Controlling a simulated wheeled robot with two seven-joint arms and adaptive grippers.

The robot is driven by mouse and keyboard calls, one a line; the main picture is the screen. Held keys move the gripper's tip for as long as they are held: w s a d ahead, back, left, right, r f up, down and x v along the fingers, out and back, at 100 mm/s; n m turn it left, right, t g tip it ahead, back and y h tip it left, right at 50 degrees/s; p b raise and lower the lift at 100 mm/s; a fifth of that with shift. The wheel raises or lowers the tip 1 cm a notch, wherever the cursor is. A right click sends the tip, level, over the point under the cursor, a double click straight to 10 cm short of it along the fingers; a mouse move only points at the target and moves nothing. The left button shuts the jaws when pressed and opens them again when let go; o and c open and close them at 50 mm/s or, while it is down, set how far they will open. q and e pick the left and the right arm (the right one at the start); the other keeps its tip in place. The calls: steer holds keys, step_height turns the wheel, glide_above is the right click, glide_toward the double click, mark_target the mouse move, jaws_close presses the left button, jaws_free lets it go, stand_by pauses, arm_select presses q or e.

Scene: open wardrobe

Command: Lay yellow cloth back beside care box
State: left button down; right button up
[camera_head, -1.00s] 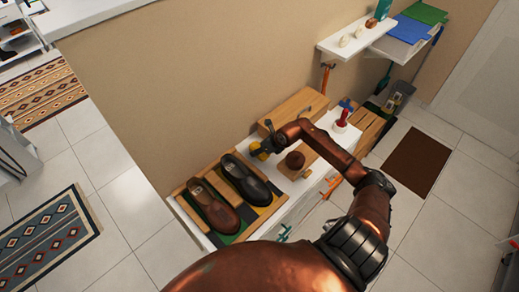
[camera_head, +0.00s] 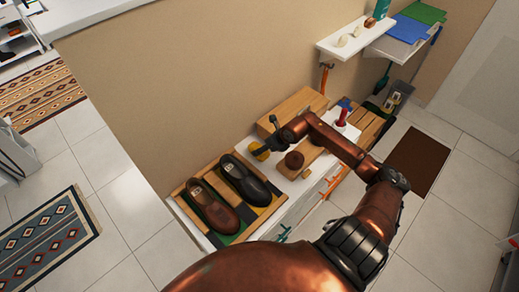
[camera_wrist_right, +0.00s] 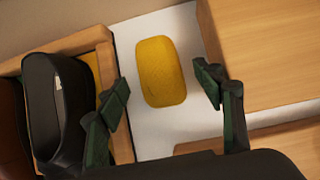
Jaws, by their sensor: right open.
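The yellow cloth (camera_wrist_right: 161,71), a flat rounded piece, lies on the white bench top between the shoe tray and the wooden care box. Part of it also shows in the head view (camera_head: 261,155). The light wooden care box (camera_wrist_right: 265,50) is just right of the cloth, with a narrow white gap between; it also shows in the head view (camera_head: 297,106). My right gripper (camera_head: 269,136) is above the cloth. In the wrist view its fingers (camera_wrist_right: 163,105) are spread wide and empty, one on either side of the cloth. My left gripper is not in view.
A wooden tray (camera_wrist_right: 100,38) holds a black shoe (camera_head: 246,178) and a brown shoe (camera_head: 213,205) left of the cloth. A white wall shelf (camera_head: 355,36) hangs above, to the right.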

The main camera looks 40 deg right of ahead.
steer(key=v, duration=0.7)
steer(key=shift+r, duration=0.1)
